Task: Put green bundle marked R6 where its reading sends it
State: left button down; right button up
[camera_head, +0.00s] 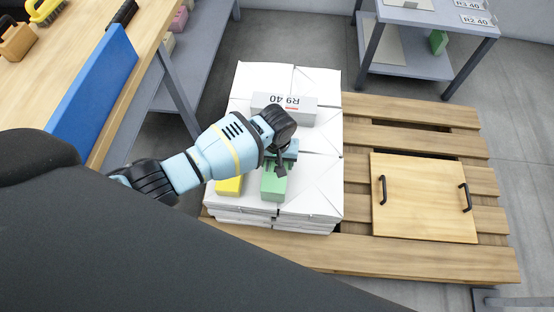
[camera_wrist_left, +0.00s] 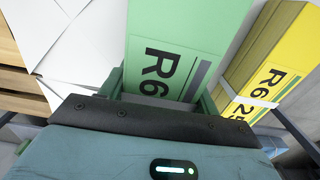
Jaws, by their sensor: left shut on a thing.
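The green bundle (camera_head: 273,187) is at the front of a white paper stack (camera_head: 318,180) in the head view. In the left wrist view the green bundle (camera_wrist_left: 190,35) shows a black R6 and a dark bar; the rest of its marking is hidden by my gripper. My left gripper (camera_head: 280,163) is shut on the green bundle, with a finger on each side of it. I cannot tell whether the bundle touches the stack. A yellow bundle (camera_head: 229,186) marked R6 25 lies beside it; it also shows in the left wrist view (camera_wrist_left: 262,85). My right gripper is out of view.
A grey bundle (camera_head: 284,108) marked R9 40 lies farther back on the stack. The stack stands on a wooden pallet (camera_head: 360,262), beside a board with two black handles (camera_head: 425,200). A grey table (camera_head: 425,15) with R3 40 and R2 40 labels stands behind. A blue panel (camera_head: 95,85) edges the left workbench.

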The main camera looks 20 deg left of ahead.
pick_arm(q)
jog(key=c, duration=0.6)
grip_release()
jog(key=shift+w, duration=0.1)
jog(key=o, duration=0.3)
jog(key=shift+f, duration=0.1)
notch_tip(320, 180, up, 6)
jog(key=p, duration=0.3)
jog(key=shift+r, duration=1)
